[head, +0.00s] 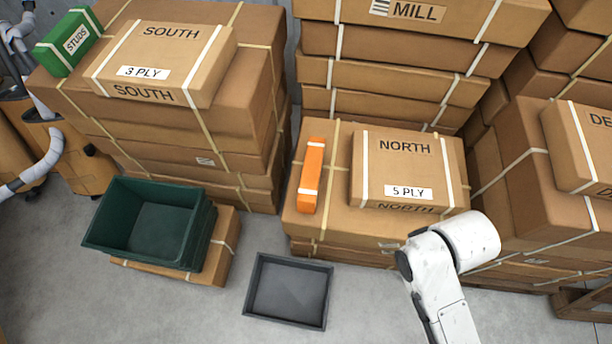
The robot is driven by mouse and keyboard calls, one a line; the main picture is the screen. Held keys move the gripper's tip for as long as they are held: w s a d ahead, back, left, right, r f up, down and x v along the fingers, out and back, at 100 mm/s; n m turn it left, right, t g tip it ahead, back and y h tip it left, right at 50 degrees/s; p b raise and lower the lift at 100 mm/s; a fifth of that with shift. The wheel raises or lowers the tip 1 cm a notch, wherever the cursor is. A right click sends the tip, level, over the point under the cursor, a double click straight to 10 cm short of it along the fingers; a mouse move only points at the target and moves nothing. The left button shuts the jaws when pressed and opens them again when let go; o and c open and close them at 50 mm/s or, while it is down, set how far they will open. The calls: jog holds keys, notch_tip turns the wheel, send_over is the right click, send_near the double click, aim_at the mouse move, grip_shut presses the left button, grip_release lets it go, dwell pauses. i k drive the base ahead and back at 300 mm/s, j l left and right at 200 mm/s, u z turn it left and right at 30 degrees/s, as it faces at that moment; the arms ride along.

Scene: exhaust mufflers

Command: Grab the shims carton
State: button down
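No carton in view shows a readable "SHIMS" label. A slim orange carton (311,175) with white bands lies on the middle stack, left of a box marked NORTH, 5 PLY (365,165). No writing on its top can be read, so I cannot tell whether it is the shims carton. A green carton marked STUDS (68,43) sits on the left stack, beside a box marked SOUTH, 3 PLY (160,52). My white arm rises at the lower right, in front of the middle stack. My gripper is not in view.
An empty dark green bin (108,238) sits on a flat carton (225,235) at the lower left. An empty grey tray (251,290) lies on the concrete floor (215,315). Tall strapped stacks stand behind and at right. A box marked DE (570,135) is partly cut off.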

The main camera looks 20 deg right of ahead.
aim_at(308, 190)
jog(key=i+l+u, duration=0.1)
jog(key=i+l, duration=0.7)
jog(key=l, duration=0.1)
